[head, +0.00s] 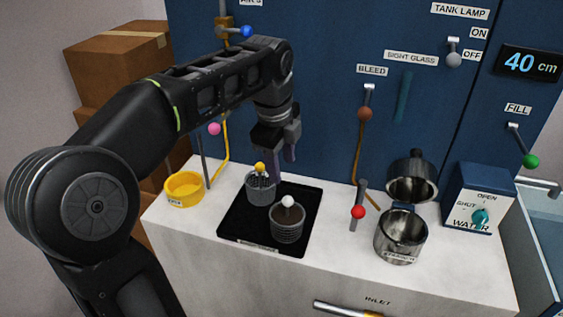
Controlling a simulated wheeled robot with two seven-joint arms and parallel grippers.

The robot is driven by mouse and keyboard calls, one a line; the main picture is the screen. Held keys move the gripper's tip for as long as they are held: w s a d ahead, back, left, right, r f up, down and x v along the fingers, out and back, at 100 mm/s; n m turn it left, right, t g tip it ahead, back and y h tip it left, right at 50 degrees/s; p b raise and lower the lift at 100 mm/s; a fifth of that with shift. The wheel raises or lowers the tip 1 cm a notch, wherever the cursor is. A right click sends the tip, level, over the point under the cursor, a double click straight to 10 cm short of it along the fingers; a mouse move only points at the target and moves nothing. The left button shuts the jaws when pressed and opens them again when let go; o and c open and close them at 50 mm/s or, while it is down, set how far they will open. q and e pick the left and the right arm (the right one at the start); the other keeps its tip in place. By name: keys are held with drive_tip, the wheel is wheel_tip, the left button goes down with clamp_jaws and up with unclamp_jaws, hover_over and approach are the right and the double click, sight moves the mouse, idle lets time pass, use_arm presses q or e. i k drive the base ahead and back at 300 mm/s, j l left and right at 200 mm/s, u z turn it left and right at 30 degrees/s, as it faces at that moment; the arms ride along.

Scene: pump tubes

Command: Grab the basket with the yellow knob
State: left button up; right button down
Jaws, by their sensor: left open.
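The basket with the yellow knob (261,190) is a grey mesh cup standing on the back left part of a black tray (238,227). Its yellow knob sticks up at the top. A second grey basket (287,225) with a white knob stands in front and to the right on the same tray. My left gripper (278,156) points down just above and behind the yellow knob. It is open and holds nothing that I can see. Its fingers partly overlap each other in this view. My right gripper does not show.
A yellow bowl (184,189) stands left of the tray. A blue panel with levers rises behind. The white counter's front strip is clear.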

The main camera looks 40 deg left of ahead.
sight(262, 195)
drive_tip(key=u, duration=1.4)
